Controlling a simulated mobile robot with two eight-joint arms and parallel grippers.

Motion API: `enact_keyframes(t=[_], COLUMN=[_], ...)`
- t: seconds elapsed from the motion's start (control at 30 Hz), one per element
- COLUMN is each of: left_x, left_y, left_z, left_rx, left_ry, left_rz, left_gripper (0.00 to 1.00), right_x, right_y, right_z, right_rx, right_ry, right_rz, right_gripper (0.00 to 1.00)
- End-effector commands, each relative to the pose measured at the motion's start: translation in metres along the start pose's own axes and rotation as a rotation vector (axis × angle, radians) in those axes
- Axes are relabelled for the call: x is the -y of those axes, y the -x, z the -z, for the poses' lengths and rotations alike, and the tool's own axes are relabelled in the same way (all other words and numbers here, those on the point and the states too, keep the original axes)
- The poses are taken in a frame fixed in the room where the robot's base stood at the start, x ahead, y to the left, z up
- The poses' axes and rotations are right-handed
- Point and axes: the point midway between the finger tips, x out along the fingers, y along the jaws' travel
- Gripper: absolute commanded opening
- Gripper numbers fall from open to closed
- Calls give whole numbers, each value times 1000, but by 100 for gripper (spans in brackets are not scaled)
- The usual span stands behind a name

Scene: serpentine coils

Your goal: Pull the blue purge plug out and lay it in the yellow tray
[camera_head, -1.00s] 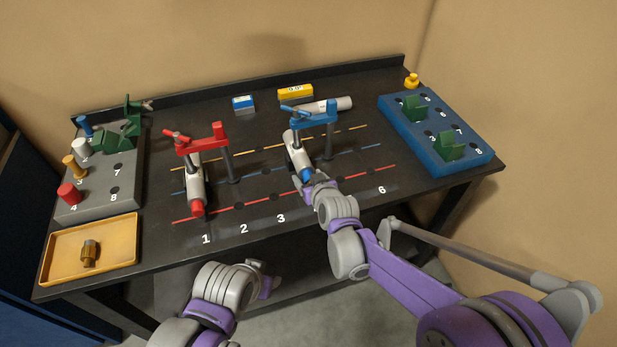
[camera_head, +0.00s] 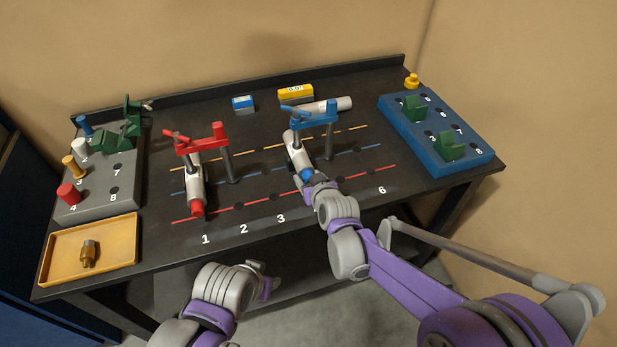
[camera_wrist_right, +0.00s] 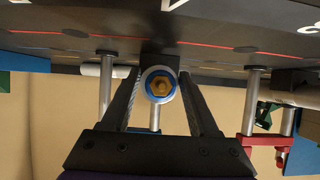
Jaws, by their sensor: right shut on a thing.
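The blue purge plug (camera_head: 306,174) sits at the front end of a white cylinder (camera_head: 297,150) under the blue clamp (camera_head: 318,119). My right gripper (camera_head: 310,181) is shut on the plug. In the right wrist view the plug (camera_wrist_right: 160,85) shows end-on between the dark fingers, a blue ring with a brass-coloured centre. I cannot tell whether it is still seated in the cylinder. The yellow tray (camera_head: 58,274) lies at the table's front left and holds a brass fitting (camera_head: 88,253). My left gripper (camera_head: 266,279) is off the table's front edge, away from the plug; its jaw opening is unclear.
A red clamp (camera_head: 207,139) holds another cylinder with a red end (camera_head: 197,208) between the plug and the tray. A grey block (camera_head: 100,195) with coloured plugs stands behind the tray. A blue block (camera_head: 457,163) with green holders stands at the right.

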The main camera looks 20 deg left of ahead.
Motion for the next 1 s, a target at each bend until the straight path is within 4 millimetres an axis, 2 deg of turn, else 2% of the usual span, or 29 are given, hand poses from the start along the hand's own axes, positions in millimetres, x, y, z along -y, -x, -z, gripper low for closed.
enact_keyframes(t=[1.0], left_x=[0], left_y=[-4], left_z=[-3], left_rx=[2], left_ry=[0], left_rz=[0], left_gripper=[50], right_x=[0], right_y=[45], right_z=[-25], right_rx=[0], right_ry=[0], right_rz=[0], right_gripper=[0])
